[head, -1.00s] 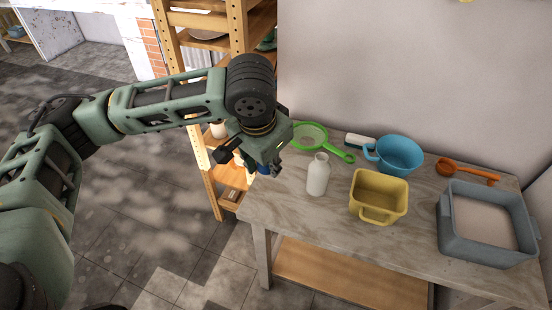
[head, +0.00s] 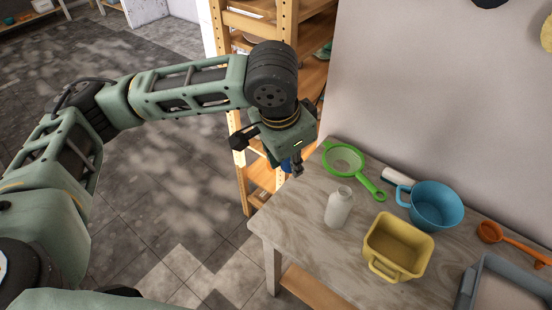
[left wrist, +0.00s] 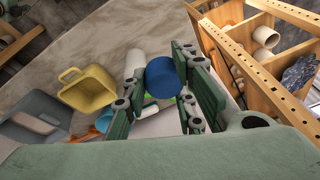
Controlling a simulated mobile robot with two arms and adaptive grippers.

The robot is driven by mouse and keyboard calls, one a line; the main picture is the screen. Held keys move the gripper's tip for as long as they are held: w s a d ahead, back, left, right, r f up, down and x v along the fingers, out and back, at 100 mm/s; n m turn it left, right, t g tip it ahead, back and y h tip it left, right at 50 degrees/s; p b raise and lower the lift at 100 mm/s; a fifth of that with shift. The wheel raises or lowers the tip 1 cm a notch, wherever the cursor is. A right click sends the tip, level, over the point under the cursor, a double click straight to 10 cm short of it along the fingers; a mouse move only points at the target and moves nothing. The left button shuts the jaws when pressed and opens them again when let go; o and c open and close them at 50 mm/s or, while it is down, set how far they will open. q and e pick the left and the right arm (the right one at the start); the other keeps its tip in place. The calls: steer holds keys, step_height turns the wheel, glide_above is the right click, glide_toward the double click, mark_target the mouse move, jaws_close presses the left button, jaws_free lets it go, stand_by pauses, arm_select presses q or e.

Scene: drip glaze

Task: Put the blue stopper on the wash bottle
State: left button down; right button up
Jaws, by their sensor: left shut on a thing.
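The wash bottle (head: 338,208) is white, open-necked and upright near the left end of the table. It also shows in the left wrist view (left wrist: 135,60), just beyond the stopper. My left gripper (head: 284,164) is shut on the blue stopper (left wrist: 162,77), which sits between its fingers. In the head view only a bit of blue shows under the gripper. The gripper is left of the bottle and apart from it, by the table's left edge. My right gripper is not in view.
A green strainer (head: 347,160) lies behind the bottle. A yellow square container (head: 398,248) stands close to the bottle's right. A blue pot (head: 437,207), an orange scoop (head: 490,232) and a grey basin (head: 474,283) are further right. A wooden shelf (head: 232,55) stands behind my left arm.

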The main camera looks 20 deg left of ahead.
arm_select(q)
steer(key=w+d+f+m+g+h+p, duration=0.1)
steer(key=w+d+f+m+p, duration=0.1)
steer(key=d+m, duration=0.4)
steer(key=w+d+f+m+g+h+p, duration=0.1)
steer(key=w+d+m, duration=0.4)
steer(key=m, duration=0.5)
steer(key=shift+d+f+g+p, duration=0.4)
steer(key=shift+d+g+p, duration=0.25)
steer(key=shift+p, duration=0.35)
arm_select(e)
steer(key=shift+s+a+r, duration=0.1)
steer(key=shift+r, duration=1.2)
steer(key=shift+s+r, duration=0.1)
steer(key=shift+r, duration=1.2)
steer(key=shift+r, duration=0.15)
arm_select(q)
step_height(320, 180, down, 6)
steer(key=b, duration=0.1)
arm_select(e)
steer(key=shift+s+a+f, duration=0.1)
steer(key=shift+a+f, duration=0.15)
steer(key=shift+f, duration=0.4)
arm_select(q)
steer(key=shift+f, duration=0.1)
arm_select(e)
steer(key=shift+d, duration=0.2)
